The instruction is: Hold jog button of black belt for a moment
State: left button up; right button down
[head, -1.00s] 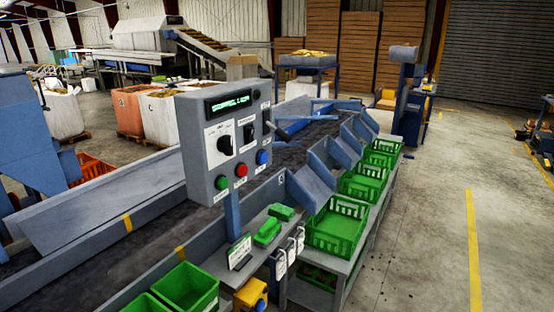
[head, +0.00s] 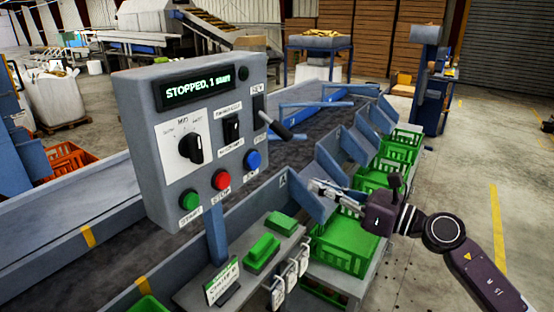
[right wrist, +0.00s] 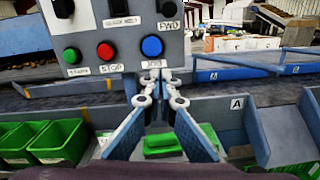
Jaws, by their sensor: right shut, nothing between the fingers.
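The grey control panel (head: 165,115) stands on a blue post beside the black belt (head: 320,125). Its blue jog button (head: 252,160) is at the lower right, right of the red stop button (head: 221,179) and the green start button (head: 189,200). The display (head: 201,88) reads STOPPED. My right gripper (head: 316,186) is shut and empty, right of and below the blue button, apart from it. In the right wrist view the blue button (right wrist: 152,46) shows just above the closed fingertips (right wrist: 153,75). My left gripper is out of view.
A black-handled lever (head: 279,130) sticks out from the panel's right side. Below are a shelf with green blocks (head: 262,252), hanging tags (head: 291,270) and green crates (head: 345,243). Blue-grey chute plates (head: 306,197) line the belt. Open floor lies at right.

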jog(key=r+n, duration=0.1)
jog(key=n, duration=0.1)
jog(key=p, duration=0.3)
send_near(257, 162)
jog(key=shift+g, duration=0.3)
jog(key=x, duration=0.2)
jog(key=p+x, duration=0.1)
jog(key=x, duration=0.2)
jog(key=shift+w+a+r+p, duration=0.25)
jog(key=shift+w+r+p, duration=0.05)
jog(key=shift+r+p, duration=0.05)
jog(key=shift+w+a+f, duration=0.1)
jog(key=shift+w+a, duration=0.3)
jog(key=shift+a, duration=0.15)
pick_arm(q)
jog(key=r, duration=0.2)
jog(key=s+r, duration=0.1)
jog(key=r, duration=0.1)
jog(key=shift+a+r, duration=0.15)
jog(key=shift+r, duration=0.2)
